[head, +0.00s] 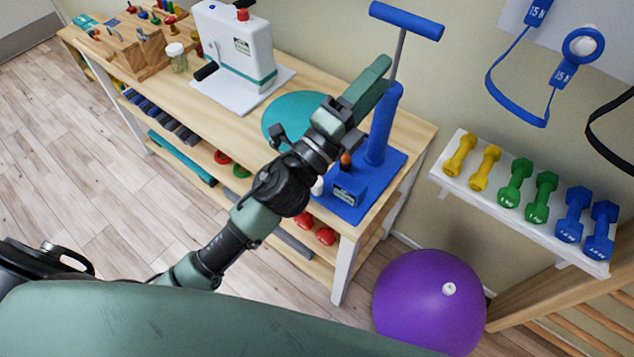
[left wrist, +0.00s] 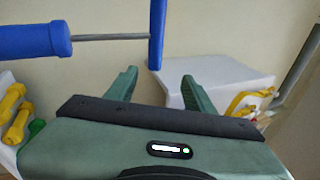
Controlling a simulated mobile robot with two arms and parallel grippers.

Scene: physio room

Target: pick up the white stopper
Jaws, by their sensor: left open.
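A small white piece (head: 317,187) stands on the table beside the blue pump's base, partly hidden behind my left arm; I cannot tell if it is the stopper. A white plug (head: 449,289) also shows on the purple exercise ball (head: 415,310), on the floor right of the table. My left gripper (head: 376,78) is open and empty, raised over the table near the pump's blue upright, well above both white pieces. Its two green fingers stand apart in the left wrist view (left wrist: 158,78), where neither white piece shows. My right gripper is not in view.
The blue pump (head: 378,130) with its tall T-handle (head: 407,20) stands at the table's right end. A teal disc (head: 290,112) and a white machine (head: 237,45) are farther left. A dumbbell shelf (head: 450,180) hangs on the wall above the ball.

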